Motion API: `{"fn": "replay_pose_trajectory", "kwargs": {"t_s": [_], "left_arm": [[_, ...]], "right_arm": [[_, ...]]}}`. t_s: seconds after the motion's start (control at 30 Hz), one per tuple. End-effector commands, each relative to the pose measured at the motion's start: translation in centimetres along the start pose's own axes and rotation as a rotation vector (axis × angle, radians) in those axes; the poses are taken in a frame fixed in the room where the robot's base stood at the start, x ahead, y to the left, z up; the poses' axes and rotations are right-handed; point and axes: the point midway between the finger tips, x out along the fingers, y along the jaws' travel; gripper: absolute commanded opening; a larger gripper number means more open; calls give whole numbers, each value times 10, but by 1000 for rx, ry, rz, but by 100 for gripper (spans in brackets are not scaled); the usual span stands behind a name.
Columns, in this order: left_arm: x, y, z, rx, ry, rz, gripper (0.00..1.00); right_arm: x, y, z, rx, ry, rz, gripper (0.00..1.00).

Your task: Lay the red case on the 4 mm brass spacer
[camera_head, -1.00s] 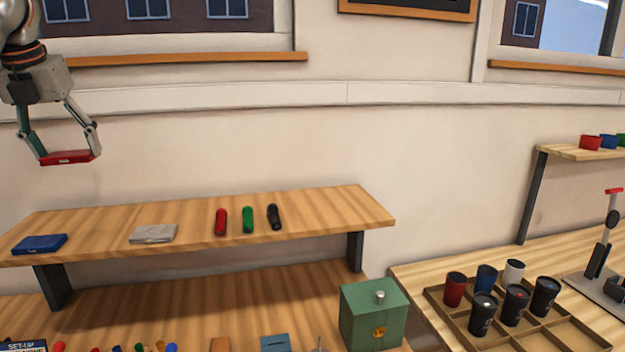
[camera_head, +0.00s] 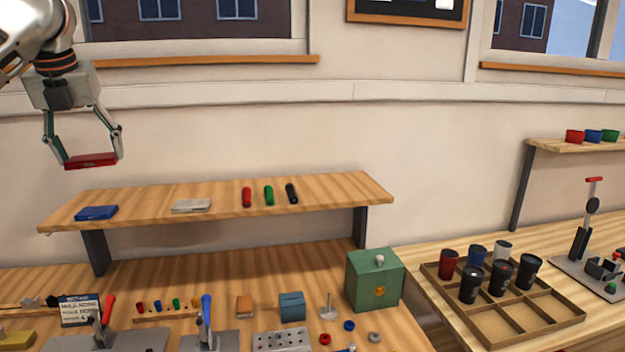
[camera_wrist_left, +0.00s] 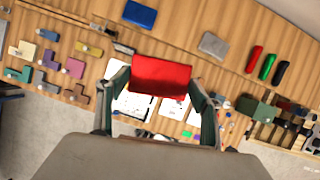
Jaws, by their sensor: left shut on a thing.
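My left gripper (camera_head: 91,158) is shut on the red case (camera_head: 91,161) and holds it level in the air, above and left of the shelf. In the left wrist view the red case (camera_wrist_left: 160,75) spans between the two fingers, with the shelf and bench below it. I cannot make out the 4 mm brass spacer for certain in either view. My right gripper is not in view.
The shelf (camera_head: 340,190) carries a blue case (camera_head: 97,213), a grey case (camera_head: 191,206) and red, green and black cylinders. The bench below holds two fixtures with red and blue handles, a sign (camera_head: 78,310) and a green box (camera_head: 375,280). A cup tray (camera_head: 500,325) stands right.

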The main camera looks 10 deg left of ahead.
Motion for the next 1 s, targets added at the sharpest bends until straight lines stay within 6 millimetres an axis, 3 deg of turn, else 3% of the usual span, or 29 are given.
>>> {"fn": "replay_pose_trajectory", "kwargs": {"t_s": [0.23, 0.47, 0.77, 1.0], "left_arm": [[27, -45, -28, -217, -1, 98, 43], [59, -87, -66, -500, -3, 217, 43], [104, -131, -127, -925, -3, 392, 43], [144, -156, -188, -1331, -2, 561, 43]], "right_arm": [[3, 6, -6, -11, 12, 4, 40], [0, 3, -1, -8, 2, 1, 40], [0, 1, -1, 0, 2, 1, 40], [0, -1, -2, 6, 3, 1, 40]]}}
